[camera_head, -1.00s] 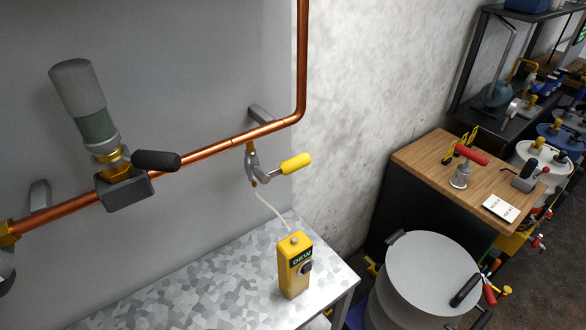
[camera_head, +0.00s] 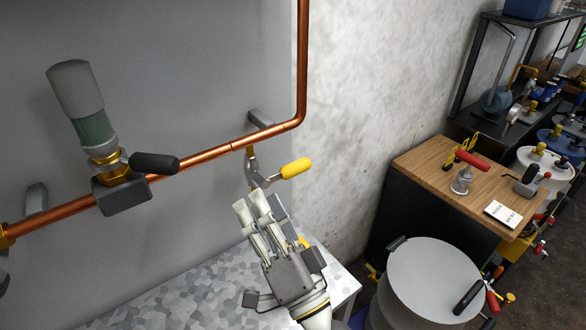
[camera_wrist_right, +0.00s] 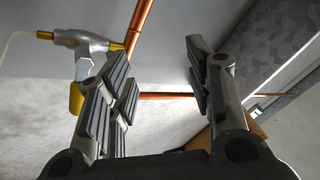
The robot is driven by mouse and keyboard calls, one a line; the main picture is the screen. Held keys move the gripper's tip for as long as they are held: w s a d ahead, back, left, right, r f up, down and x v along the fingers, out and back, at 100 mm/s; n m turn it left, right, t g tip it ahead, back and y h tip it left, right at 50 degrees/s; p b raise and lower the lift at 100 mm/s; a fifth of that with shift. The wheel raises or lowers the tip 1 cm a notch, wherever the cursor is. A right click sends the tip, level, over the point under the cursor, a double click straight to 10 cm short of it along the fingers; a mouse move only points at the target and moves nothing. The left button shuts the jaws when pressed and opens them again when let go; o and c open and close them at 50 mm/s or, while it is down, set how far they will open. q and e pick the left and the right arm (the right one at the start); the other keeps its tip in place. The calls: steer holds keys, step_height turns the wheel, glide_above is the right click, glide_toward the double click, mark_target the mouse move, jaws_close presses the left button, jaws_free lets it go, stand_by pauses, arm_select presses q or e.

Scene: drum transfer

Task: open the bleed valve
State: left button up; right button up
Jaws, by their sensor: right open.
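The bleed valve (camera_head: 253,171) hangs below the copper pipe, with its yellow handle (camera_head: 296,168) pointing right in the head view. My right gripper (camera_head: 254,205) is just below the valve and hides its lower part, the thin hose and most of the yellow DEW meter. In the right wrist view, my right gripper (camera_wrist_right: 160,90) has its fingers spread with nothing between them. The valve body (camera_wrist_right: 80,42) and yellow handle (camera_wrist_right: 76,98) show there at the left, outside the left finger. Whether that finger touches the handle I cannot tell. My left gripper is not in view.
The copper pipe (camera_head: 205,157) runs along the grey wall and bends upward. A larger valve with a black handle (camera_head: 154,163) is on it at left. Below is a speckled table (camera_head: 175,300). A grey drum (camera_head: 432,277) and wooden-topped bench (camera_head: 430,160) stand at right.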

steer(key=w+d+r+m+t+h, duration=0.1)
steer(key=w+r+m+t+h, duration=0.15)
steer(key=m+h, duration=0.3)
steer(key=m+g+h, duration=0.3)
steer(key=m+h, duration=0.7)
steer(key=m, duration=0.1)
glide_toward(293, 169)
steer(key=f, duration=0.1)
steer(key=shift+m, duration=0.25)
steer(key=p+x, duration=0.2)
steer(key=x, duration=0.9)
steer(key=shift+w+f, duration=0.1)
steer(key=shift+w, duration=0.1)
jaws_close()
